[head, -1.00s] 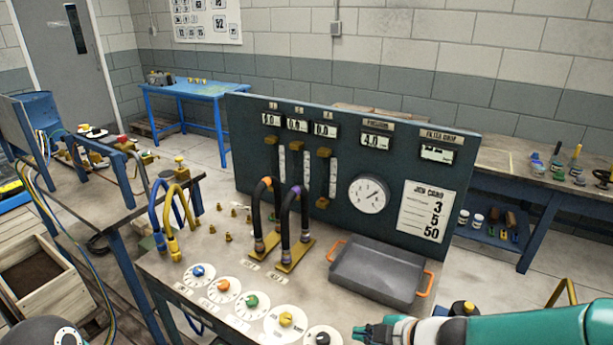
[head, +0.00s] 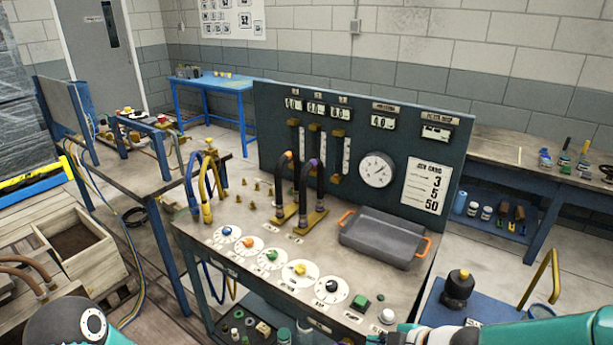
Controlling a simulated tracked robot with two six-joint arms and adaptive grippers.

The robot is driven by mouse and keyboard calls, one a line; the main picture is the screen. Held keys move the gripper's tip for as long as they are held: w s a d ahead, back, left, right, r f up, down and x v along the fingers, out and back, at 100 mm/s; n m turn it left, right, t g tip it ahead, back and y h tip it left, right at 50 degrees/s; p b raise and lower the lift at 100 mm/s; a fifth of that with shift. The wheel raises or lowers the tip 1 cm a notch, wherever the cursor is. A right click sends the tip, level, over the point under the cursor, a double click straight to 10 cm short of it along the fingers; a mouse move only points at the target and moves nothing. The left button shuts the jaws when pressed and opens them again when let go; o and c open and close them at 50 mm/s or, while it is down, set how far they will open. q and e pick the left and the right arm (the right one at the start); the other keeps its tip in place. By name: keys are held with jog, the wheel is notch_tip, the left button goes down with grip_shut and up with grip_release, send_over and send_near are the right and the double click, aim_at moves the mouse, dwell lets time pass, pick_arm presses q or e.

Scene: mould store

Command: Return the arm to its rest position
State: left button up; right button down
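My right arm (head: 545,333) is a teal link along the bottom right edge, in front of and below the panel bench (head: 215,260). Its far end (head: 400,337) is cut by the bottom edge near the bench's front right corner. Its fingers cannot be made out, and nothing is visibly held. My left arm (head: 75,322) shows only as a dark and teal joint in the bottom left corner. The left gripper is out of view.
The bench carries coloured dials (head: 269,256), two black hoses (head: 313,190), a grey tray (head: 385,238) with orange handles and an upright gauge panel (head: 262,130). A blue cart (head: 490,308) with a black bottle (head: 458,288) stands right. A wooden crate (head: 105,270) stands left.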

jog(key=s+a+f+m+g, duration=0.1)
jog(key=s+f+m+g, duration=0.2)
jog(key=s+f+m, duration=0.5)
jog(key=s+a+f+m+g+h, duration=0.1)
jog(key=s+f+m+g, duration=0.2)
jog(key=s+f+m, duration=0.6)
notch_tip(320, 180, down, 6)
jog(key=shift+s+f+m+h, duration=0.2)
jog(key=shift+f+m+h, duration=0.1)
jog(key=shift+m, duration=0.5)
